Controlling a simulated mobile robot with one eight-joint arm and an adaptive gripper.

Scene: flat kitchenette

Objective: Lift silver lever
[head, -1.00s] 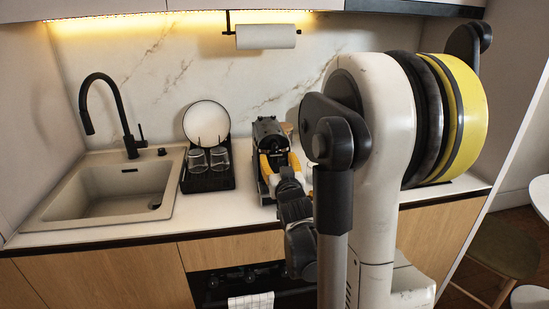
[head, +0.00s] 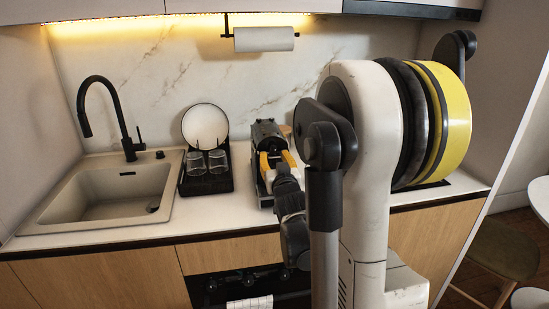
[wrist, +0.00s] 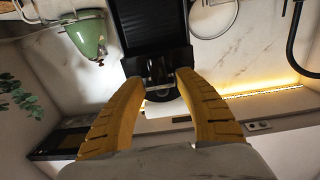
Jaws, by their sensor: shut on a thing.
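A dark grey and silver machine (head: 268,132) stands on the counter, right of the dish rack. My gripper (head: 276,156) is at its front, with its yellow fingers pointing at it. In the wrist view the machine is a dark ribbed block (wrist: 153,25) at the top, and my gripper (wrist: 162,76) has its fingertips on both sides of a small metallic part (wrist: 160,70) at the block's edge. My gripper is shut on this part, which looks like the silver lever. Its full shape is hidden by the fingers and the dark body.
A black dish rack (head: 207,181) with a plate (head: 205,122) and glasses stands left of the machine. The sink (head: 110,190) and black faucet (head: 103,95) are further left. A paper roll (head: 264,39) hangs above. Bare counter lies in front of the rack.

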